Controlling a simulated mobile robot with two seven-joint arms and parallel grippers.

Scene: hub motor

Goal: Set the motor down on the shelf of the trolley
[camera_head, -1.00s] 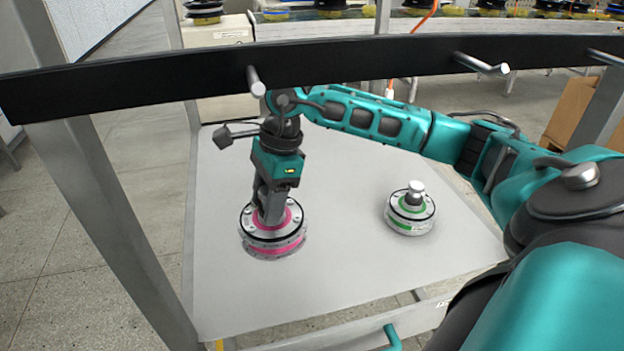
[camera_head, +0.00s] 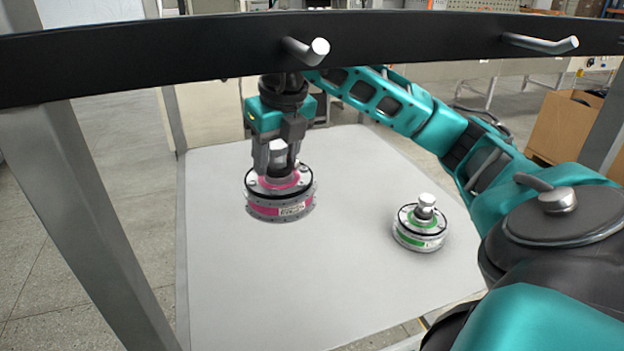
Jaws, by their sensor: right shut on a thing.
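My right gripper (camera_head: 278,158) points down and is shut on the top of a round hub motor with a pink band (camera_head: 280,208). The motor is upright, over the left part of the trolley's pale grey shelf (camera_head: 300,290). I cannot tell for sure whether its underside touches the shelf or hangs a little above it. A second hub motor with a green band (camera_head: 420,228) stands upright on the shelf to the right, apart from the held one. My left gripper is not in view.
A black bar (camera_head: 400,37) with metal pegs crosses in front, above the shelf. A grey post (camera_head: 95,220) stands at the left. The front and middle of the shelf are bare. A cardboard box (camera_head: 568,122) is at the right, beyond the trolley.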

